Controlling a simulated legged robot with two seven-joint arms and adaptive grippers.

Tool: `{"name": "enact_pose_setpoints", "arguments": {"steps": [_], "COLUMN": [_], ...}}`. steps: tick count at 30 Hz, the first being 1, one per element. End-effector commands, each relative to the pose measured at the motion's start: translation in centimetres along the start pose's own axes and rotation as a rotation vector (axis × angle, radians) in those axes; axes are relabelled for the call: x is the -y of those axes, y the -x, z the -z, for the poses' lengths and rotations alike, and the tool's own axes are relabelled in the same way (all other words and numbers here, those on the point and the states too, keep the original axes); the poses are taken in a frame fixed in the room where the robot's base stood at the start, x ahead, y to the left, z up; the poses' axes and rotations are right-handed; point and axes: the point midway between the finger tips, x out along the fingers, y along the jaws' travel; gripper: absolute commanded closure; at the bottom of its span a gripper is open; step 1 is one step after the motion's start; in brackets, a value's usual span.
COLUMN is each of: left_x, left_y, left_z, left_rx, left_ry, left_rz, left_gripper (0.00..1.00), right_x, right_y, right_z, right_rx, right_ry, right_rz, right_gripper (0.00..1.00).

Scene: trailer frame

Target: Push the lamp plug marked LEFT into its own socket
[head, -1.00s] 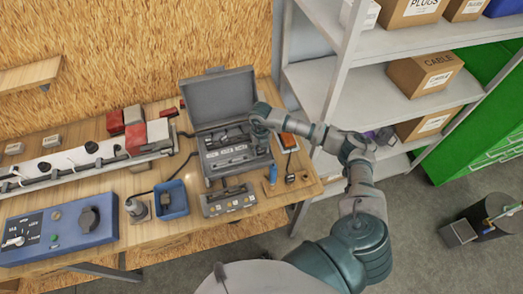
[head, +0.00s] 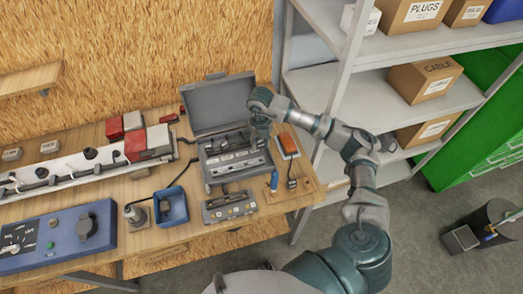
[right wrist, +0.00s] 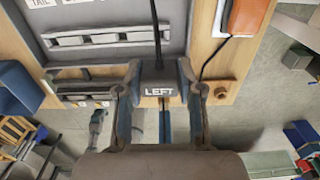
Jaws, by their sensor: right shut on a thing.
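My right gripper (right wrist: 160,90) is shut on a dark grey plug marked LEFT (right wrist: 158,82), seen between its two fingers in the right wrist view. A black cable runs up from the plug. In the head view my right gripper (head: 262,128) hangs over the right part of the open grey case (head: 218,103); the plug cannot be made out there. In the right wrist view the plug overlaps the case's front edge (right wrist: 115,55); whether it touches anything is hidden. No socket for this plug can be identified. My left gripper is not in view.
An orange block (head: 288,144) stands right of the case. A grey unit (head: 229,207) lies in front, and a blue bin (head: 171,205) to the left. A white rail (head: 75,163) with red and white blocks lies farther left. Shelves (head: 425,85) stand at right.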

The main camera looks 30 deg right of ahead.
Motion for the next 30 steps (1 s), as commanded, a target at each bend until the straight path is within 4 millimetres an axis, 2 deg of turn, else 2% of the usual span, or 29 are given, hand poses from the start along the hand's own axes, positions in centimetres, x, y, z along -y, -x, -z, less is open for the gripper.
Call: {"name": "enact_pose_setpoints", "arguments": {"steps": [3,15,30], "left_x": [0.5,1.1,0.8], "left_y": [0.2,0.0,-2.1], "left_z": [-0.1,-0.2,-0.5], "left_rx": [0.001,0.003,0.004], "left_ry": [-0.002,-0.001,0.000], "left_rz": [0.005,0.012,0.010], "left_gripper": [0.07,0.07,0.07], "right_x": [0.1,0.0,-3.4], "right_y": [1.7,1.6,0.0], "right_z": [-0.1,-0.3,-5.6], "right_rx": [0.002,0.000,0.000], "right_ry": [0.000,-0.001,0.000], "right_rz": [-0.001,-0.003,-0.002], "right_gripper": [0.77,0.77,0.77]}}
